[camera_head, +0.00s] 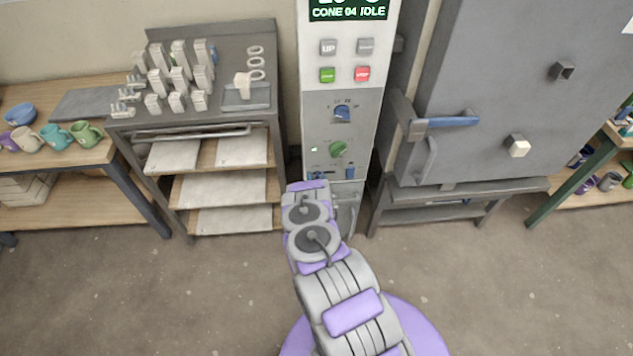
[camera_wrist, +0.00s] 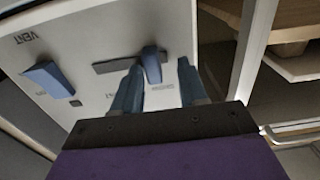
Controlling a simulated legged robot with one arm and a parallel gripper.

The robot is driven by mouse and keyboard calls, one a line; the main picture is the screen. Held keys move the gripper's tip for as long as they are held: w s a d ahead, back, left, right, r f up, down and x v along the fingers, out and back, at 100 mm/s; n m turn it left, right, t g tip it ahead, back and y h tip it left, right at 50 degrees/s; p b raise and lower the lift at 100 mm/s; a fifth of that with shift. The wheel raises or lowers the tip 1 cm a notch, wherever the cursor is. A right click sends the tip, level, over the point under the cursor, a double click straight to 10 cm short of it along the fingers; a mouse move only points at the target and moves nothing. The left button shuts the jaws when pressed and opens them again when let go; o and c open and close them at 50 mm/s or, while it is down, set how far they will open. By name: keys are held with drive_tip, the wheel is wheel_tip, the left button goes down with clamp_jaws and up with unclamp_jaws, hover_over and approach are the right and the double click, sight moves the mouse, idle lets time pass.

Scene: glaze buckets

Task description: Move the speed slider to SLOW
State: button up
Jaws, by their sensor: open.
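The speed slider (camera_wrist: 151,64) is a blue tab in a dark slot (camera_wrist: 115,65) on the pale control panel in the wrist view. It sits near the slot's right end there, and the bare slot runs to its left. Small labels beside the slot are too blurred to read. My gripper (camera_wrist: 158,66) is open, with its blue-grey fingertips on either side of the tab in the picture; I cannot tell whether either touches it. In the head view my gripper (camera_head: 313,179) is at the panel's lower part, where blue shapes blur together and the slider cannot be made out.
A blue lever (camera_wrist: 47,79) near the VENT label is left of the slot in the wrist view. The control cabinet (camera_head: 343,95) carries a blue knob (camera_head: 342,114), a green knob (camera_head: 338,149) and buttons. A shelf rack (camera_head: 210,185) stands left, a kiln (camera_head: 500,90) right.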

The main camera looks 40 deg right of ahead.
drive_tip(key=b+v, duration=0.1)
drive_tip(key=v, duration=1.6)
drive_tip(key=shift+a+b, duration=0.2)
drive_tip(key=shift+b, duration=0.15)
drive_tip(key=shift+s+f, duration=0.1)
idle(0.5)
